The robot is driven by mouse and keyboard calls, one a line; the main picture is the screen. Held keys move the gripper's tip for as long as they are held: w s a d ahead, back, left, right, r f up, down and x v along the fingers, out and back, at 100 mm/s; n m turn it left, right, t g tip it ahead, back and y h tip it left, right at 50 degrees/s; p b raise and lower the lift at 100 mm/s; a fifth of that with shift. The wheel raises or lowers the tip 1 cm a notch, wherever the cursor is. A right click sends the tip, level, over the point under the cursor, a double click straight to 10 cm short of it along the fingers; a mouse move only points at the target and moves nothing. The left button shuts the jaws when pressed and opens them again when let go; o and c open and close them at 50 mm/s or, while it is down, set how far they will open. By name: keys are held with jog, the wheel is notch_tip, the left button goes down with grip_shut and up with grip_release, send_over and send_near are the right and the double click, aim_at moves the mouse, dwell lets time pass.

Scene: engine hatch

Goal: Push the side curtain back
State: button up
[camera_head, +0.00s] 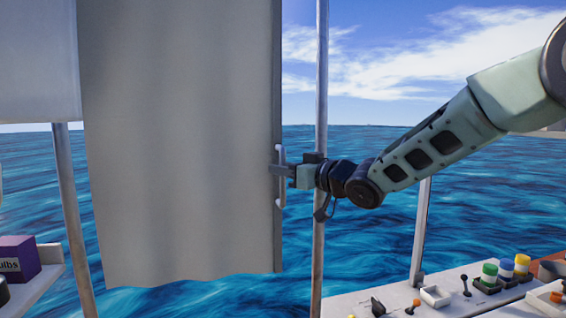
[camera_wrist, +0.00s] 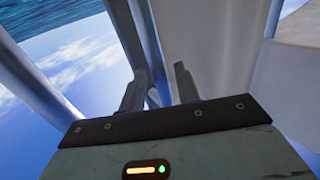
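The side curtain (camera_head: 180,140) is a grey-beige sheet hanging at the left of centre in the head view, with a wavy lower edge. A white upright handle (camera_head: 281,197) is on its right edge. My gripper (camera_head: 275,168) is at this edge, level with the handle, with its fingers pointing left. In the wrist view my gripper (camera_wrist: 160,85) has its two dark fingers apart. A pale bar (camera_wrist: 128,35) runs down towards the gap between them, and the curtain (camera_wrist: 205,50) is behind the right finger. I cannot tell whether the fingers touch the handle.
A grey metal post (camera_head: 320,80) stands just right of the curtain, close to my wrist. Another post (camera_head: 72,215) is at the left. A white counter (camera_head: 440,290) with jars and small parts is at the lower right. A purple box (camera_head: 18,258) sits on a left shelf.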

jog(key=shift+w+a, duration=0.25)
jog(key=shift+a, duration=0.05)
jog(key=shift+c, duration=0.3)
grip_shut()
jog(key=shift+a, duration=0.1)
